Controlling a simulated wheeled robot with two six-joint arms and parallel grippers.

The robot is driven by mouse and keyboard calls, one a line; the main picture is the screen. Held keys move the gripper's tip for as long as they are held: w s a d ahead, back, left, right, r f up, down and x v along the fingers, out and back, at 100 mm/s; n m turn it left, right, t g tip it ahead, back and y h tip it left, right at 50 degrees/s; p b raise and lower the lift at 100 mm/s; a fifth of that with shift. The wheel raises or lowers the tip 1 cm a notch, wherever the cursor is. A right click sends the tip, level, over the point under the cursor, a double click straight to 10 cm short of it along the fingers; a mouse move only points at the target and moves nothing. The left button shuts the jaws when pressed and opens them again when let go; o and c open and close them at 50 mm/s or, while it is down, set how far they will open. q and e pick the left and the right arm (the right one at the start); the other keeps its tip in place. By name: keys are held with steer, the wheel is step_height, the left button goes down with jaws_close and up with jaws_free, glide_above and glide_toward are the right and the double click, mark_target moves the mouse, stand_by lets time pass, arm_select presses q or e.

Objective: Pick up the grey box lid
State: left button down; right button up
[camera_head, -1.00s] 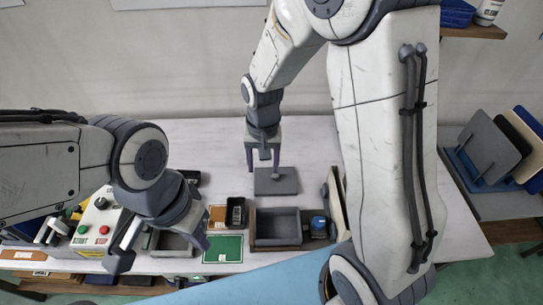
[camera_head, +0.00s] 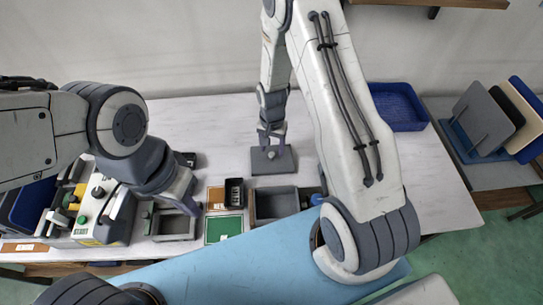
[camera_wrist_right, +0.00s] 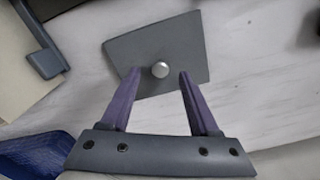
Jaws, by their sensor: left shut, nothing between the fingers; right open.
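The grey box lid (camera_head: 262,168) is a flat plate lying on the white table. My right gripper (camera_head: 271,145) is over the lid and open. My left gripper (camera_head: 194,207) is shut and empty, near a small grey tray at the left. An open grey box (camera_head: 277,204) stands in front of the lid.
A control box (camera_head: 98,214) with buttons stands at the left. A small grey tray (camera_head: 173,225), green mat (camera_head: 223,228) and black container (camera_head: 234,191) lie in between. A blue basket (camera_head: 400,106) is at the back right, beside a panel rack (camera_head: 480,145).

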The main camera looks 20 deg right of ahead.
steer(key=shift+f, duration=1.1)
jaws_close()
steer(key=shift+r, duration=0.15)
